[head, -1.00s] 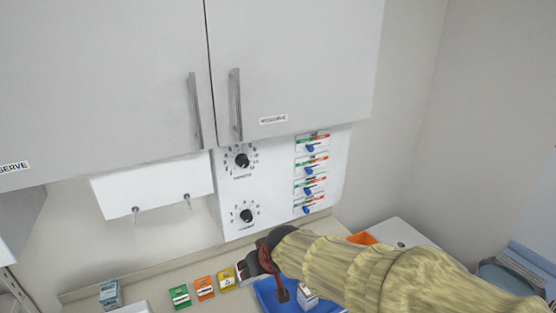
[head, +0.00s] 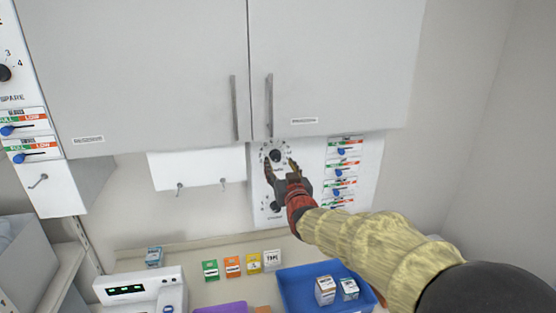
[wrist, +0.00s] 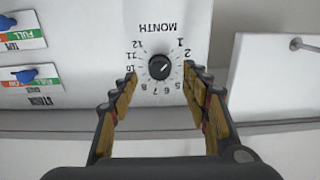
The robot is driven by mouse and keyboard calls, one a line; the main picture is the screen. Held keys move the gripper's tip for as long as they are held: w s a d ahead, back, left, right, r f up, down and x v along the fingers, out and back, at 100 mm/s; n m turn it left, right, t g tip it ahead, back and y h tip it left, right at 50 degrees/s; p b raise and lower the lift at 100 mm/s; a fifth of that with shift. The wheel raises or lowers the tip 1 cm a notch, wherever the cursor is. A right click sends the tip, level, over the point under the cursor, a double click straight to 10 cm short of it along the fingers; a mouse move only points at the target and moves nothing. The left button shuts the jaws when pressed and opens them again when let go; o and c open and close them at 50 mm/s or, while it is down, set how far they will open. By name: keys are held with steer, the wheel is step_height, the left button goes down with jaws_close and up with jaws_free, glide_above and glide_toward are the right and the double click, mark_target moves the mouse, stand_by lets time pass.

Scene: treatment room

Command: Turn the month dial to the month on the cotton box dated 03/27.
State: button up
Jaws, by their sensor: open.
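The month dial (wrist: 160,67) is a black round knob on a white wall panel, ringed by numbers, with the word MONTH beside it. The wrist view shows it upside down, and the knob's pale mark points to the upper right there. In the head view the upper dial (head: 276,155) sits between my fingertips. My gripper (head: 280,165) is open, its fingers on either side of the dial and apart from the knob; the wrist view shows the fingers too (wrist: 160,78). Small boxes stand below, but no date is readable, so I cannot tell which is the cotton box.
A second dial (head: 275,207) is partly hidden below my gripper. Blue sliders (head: 341,169) line the panel's right side. Cabinet doors (head: 330,70) hang above. On the counter are a blue tray (head: 292,296) with two boxes (head: 325,290), and green (head: 210,270), orange (head: 232,267) and yellow (head: 254,263) boxes.

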mark_target(277, 159)
steer(key=shift+x, duration=2.15)
steer(key=shift+c, duration=1.4)
steer(key=c, duration=0.8)
steer(key=shift+c, duration=0.4)
